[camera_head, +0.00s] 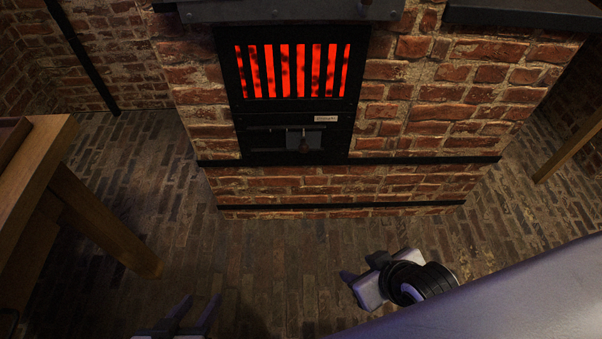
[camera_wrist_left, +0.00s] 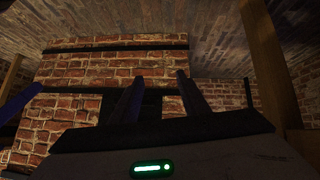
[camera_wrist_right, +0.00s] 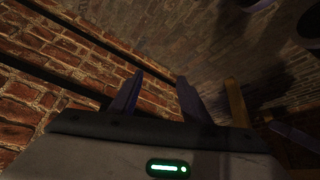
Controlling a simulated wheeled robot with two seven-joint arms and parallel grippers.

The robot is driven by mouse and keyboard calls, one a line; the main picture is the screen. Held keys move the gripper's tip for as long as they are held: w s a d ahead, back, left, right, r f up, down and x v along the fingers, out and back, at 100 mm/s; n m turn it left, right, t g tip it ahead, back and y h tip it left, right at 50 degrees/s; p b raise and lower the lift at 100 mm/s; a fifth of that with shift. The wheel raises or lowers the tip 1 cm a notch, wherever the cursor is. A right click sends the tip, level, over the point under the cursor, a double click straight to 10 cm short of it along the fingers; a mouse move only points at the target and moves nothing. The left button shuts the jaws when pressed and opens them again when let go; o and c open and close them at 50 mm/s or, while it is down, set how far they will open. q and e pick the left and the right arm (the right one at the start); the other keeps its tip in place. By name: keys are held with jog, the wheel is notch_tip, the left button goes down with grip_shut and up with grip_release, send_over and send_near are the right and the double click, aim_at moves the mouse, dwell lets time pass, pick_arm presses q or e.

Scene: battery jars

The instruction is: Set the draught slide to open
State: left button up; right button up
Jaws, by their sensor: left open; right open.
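The draught slide is in a dark recess below the glowing grate on the brick furnace in the head view. Its small knob (camera_head: 304,145) stands near the middle of the slot, and a pale label plate (camera_head: 326,119) sits above it to the right; I cannot read it. My left gripper (camera_head: 196,302) is open and empty at the bottom edge, well short of the furnace. It also shows in the left wrist view (camera_wrist_left: 158,82), pointing toward the brickwork. My right gripper (camera_head: 357,278) is open and empty, below and to the right of the slide. It also shows in the right wrist view (camera_wrist_right: 158,85).
The red-glowing barred grate (camera_head: 293,70) is just above the slide. Black iron bands (camera_head: 424,160) run along the brick front. A wooden table (camera_head: 50,150) stands at the left. The brick floor (camera_head: 260,250) before the furnace is clear.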

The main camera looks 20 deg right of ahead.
jog(key=w+d+f+n+h+b, duration=0.1)
jog(key=d+f+n+h+b, duration=0.1)
jog(key=d+f+h+b, duration=0.3)
jog(key=n+t, duration=1.2)
jog(key=n, duration=1.3)
send_near(304, 151)
jog(key=shift+h, duration=0.4)
jog(key=b+x, duration=0.3)
jog(key=x, duration=0.4)
jog(key=shift+w+a+b, duration=0.15)
jog(key=shift+w+b, duration=0.15)
jog(key=shift+b, duration=0.1)
jog(key=shift+w, duration=0.5)
pick_arm(q)
jog(key=d+f+m+g+h, duration=0.1)
jog(key=d+f, duration=0.2)
jog(key=f, duration=0.3)
jog(key=shift+w+d, duration=0.15)
jog(key=shift+w, duration=0.1)
pick_arm(e)
grip_shut()
